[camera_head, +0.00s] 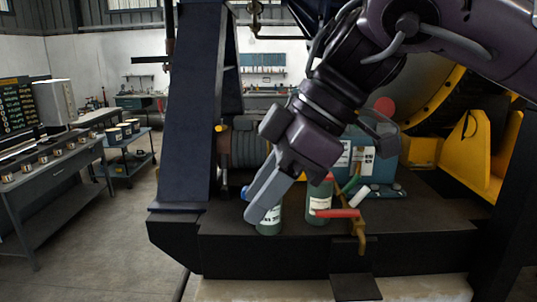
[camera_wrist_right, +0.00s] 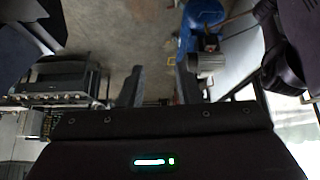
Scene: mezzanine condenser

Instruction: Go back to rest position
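My right arm comes in from the upper right in the head view. Its gripper (camera_head: 262,205) points down and left, in front of a green bottle (camera_head: 270,226) with a white label, and partly hides it. In the right wrist view the two fingers of this gripper (camera_wrist_right: 159,88) stand apart, with only distant floor seen between them. I cannot tell from the head view whether a finger touches the bottle. My left gripper is not in view.
A second green bottle (camera_head: 318,207) stands on the dark platform (camera_head: 290,250), beside a red-handled valve (camera_head: 338,213) on a brass pipe. A blue box (camera_head: 385,168) is behind. A dark blue column (camera_head: 190,110) rises at left. Open floor (camera_head: 130,215) and a bench (camera_head: 60,170) lie further left.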

